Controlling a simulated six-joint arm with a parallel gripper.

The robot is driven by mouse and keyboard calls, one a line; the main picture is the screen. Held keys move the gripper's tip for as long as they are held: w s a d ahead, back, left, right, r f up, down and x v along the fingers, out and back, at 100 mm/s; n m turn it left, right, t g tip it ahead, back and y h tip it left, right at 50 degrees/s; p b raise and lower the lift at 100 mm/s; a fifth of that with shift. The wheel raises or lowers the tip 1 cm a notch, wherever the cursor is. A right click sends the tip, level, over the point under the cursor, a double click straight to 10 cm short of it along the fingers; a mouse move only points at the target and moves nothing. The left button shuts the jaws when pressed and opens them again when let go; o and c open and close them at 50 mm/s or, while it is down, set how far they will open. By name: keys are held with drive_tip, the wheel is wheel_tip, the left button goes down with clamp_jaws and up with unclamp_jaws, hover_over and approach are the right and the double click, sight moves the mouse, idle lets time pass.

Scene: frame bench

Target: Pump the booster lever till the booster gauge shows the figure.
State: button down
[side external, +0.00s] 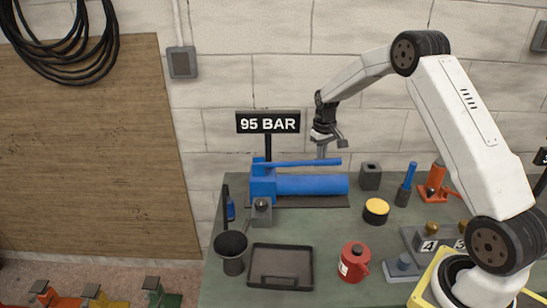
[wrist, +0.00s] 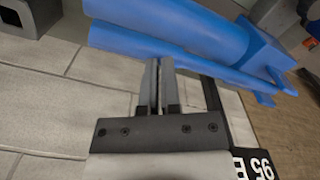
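The blue booster (side external: 310,185) has a long cylinder lying on a dark base plate. Its blue lever (side external: 305,162) lies nearly level above the cylinder, joined to an upright block at the left. The sign (side external: 268,122) behind it reads "95 BAR". A small grey box (side external: 261,212) in front of the block may be the gauge; no reading is legible. My gripper (side external: 321,156) points down at the lever's right part. In the wrist view its fingers (wrist: 158,62) are together with a thin slit, tips at the lever's edge (wrist: 130,46). Whether they touch it I cannot tell.
A dark tray (side external: 281,266), a dark cup (side external: 232,253), a red can (side external: 354,262) and a yellow-topped round tin (side external: 376,210) stand on the green bench. A grey block (side external: 370,176) stands just right of the booster. The sign's post rises close behind the lever.

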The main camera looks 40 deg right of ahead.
drive_tip(key=shift+r, duration=3.25)
idle(0.7)
idle(0.9)
